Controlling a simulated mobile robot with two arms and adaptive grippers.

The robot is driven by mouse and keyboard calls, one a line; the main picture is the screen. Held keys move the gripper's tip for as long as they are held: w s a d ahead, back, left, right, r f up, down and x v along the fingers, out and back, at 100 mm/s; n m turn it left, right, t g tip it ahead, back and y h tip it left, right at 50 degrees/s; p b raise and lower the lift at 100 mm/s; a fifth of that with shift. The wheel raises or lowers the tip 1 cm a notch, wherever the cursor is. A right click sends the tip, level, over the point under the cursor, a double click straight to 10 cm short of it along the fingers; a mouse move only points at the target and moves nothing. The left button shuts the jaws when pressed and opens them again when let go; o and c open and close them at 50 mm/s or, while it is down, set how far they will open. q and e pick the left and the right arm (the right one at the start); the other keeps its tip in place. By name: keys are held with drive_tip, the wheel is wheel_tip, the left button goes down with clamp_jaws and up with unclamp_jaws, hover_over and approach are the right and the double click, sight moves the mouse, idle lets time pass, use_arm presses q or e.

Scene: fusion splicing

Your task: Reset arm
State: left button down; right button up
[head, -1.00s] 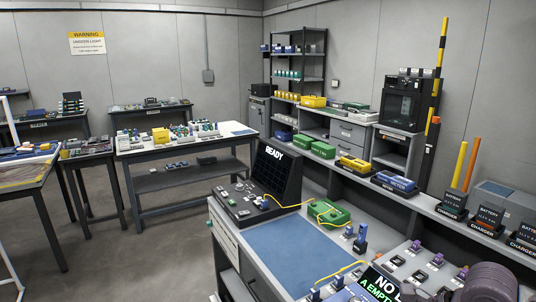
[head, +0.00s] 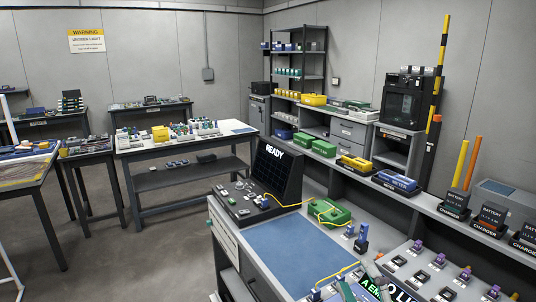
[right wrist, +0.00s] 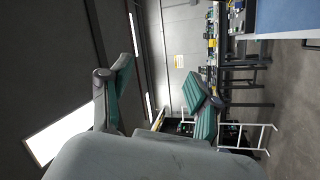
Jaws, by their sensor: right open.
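My right gripper (right wrist: 158,76) shows in the right wrist view with its two teal-padded fingers spread wide apart. Nothing is between the fingers. Beyond them are the grey wall, the floor and distant benches, seen turned sideways. In the head view I cannot clearly make out the right gripper's fingers. My left gripper is in neither view. A black device (head: 245,206) with a raised screen reading READY (head: 278,175) stands on the near bench. A yellow fibre (head: 288,205) runs from it towards a green case (head: 329,212).
A blue mat (head: 300,255) lies clear on the near bench. A tilted panel (head: 425,282) with several small parts is at the lower right. Battery chargers (head: 490,220) line the right shelf. A white-topped table (head: 185,142) stands further back, with open floor (head: 130,260) before it.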

drive_tip(key=s+d+f+m+g+h, duration=0.3)
drive_tip(key=f+m+g, duration=0.15)
drive_tip(key=f, duration=0.45)
drive_tip(key=s+d+f+m+g+h, duration=0.35)
drive_tip(key=f+m, duration=0.25)
drive_tip(key=f, duration=0.2)
drive_tip(key=s+a+f+m+g+y, duration=0.25)
drive_tip(key=s+f+g, duration=0.75)
drive_tip(key=s, duration=0.6)
wheel_tip(320, 180, down, 29)
drive_tip(key=s+h, duration=0.1)
drive_tip(key=s, duration=0.1)
drive_tip(key=s+d+f+g, duration=0.1)
drive_tip(key=s+d+f, duration=0.2)
drive_tip(key=s+f, duration=1.1)
drive_tip(key=shift+s, duration=0.95)
